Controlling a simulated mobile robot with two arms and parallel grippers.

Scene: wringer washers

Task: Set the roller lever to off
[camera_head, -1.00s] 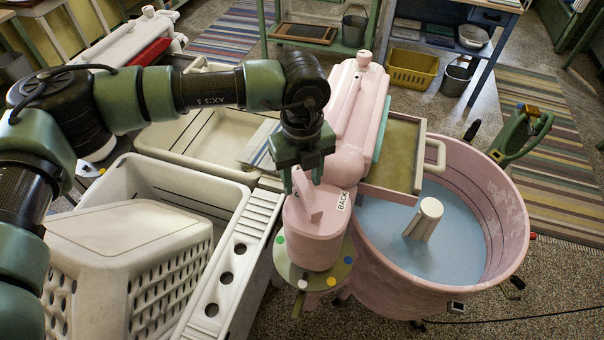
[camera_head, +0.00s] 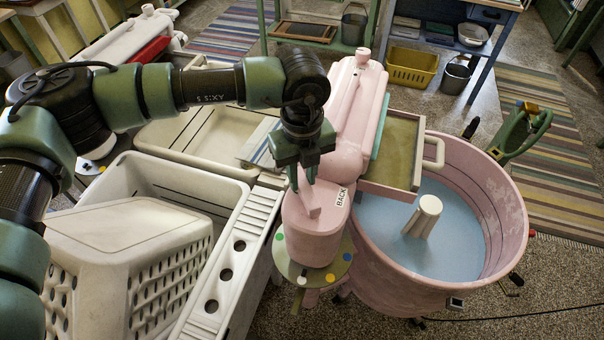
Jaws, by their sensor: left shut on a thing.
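The pink roller lever (camera_head: 312,203) is a small paddle on top of the pink rounded housing (camera_head: 312,236) at the end of the wringer head (camera_head: 352,110). A label reading BACK (camera_head: 342,197) is on the right of the housing top. My left gripper (camera_head: 303,181) points down over the housing and is shut on the lever; its fingers partly hide the lever's upper part. Coloured dots mark the round plate (camera_head: 313,276) below the housing. My right gripper is not in view.
The pink washer tub (camera_head: 507,170) with bluish water stands at the right, below a drain tray (camera_head: 425,146). White tubs (camera_head: 228,160) and an upturned perforated basket (camera_head: 125,240) fill the left. A yellow crate (camera_head: 412,66) and shelves stand at the back.

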